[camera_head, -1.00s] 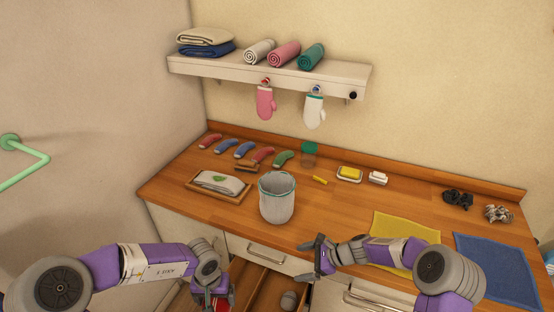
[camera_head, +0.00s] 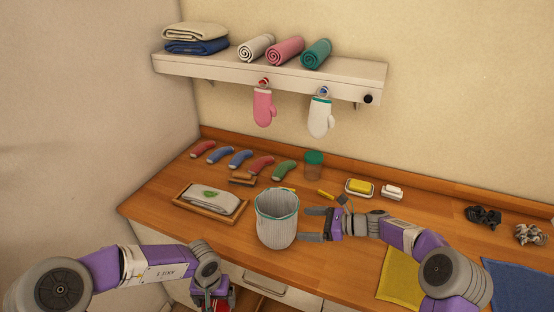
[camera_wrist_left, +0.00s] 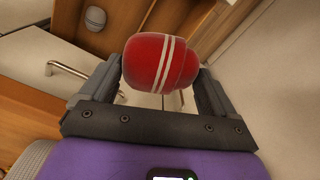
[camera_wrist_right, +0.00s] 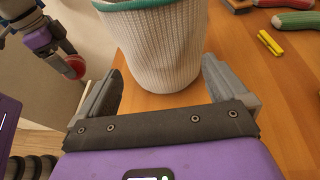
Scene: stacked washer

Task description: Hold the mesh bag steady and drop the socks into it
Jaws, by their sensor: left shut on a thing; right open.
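The mesh bag (camera_head: 277,224) is a pale, ribbed, open-topped bag with a teal rim, standing upright on the wooden counter. It also fills the top of the right wrist view (camera_wrist_right: 160,45). My right gripper (camera_head: 306,224) is open just right of the bag, its fingers pointing at the bag's side; contact cannot be told. My left gripper (camera_head: 215,297) is low in front of the counter, below and left of the bag. It is shut on a red rolled sock with white stripes (camera_wrist_left: 155,62). The bag's inside bottom is hidden.
Several sock-shaped items (camera_head: 240,160) lie along the back. A wooden tray (camera_head: 183,204) with folded cloth stands left of the bag. A yellow cloth (camera_head: 402,280) lies front right. Below, a grey striped ball (camera_wrist_left: 95,18) sits in an open drawer. A shelf (camera_head: 270,75) hangs above.

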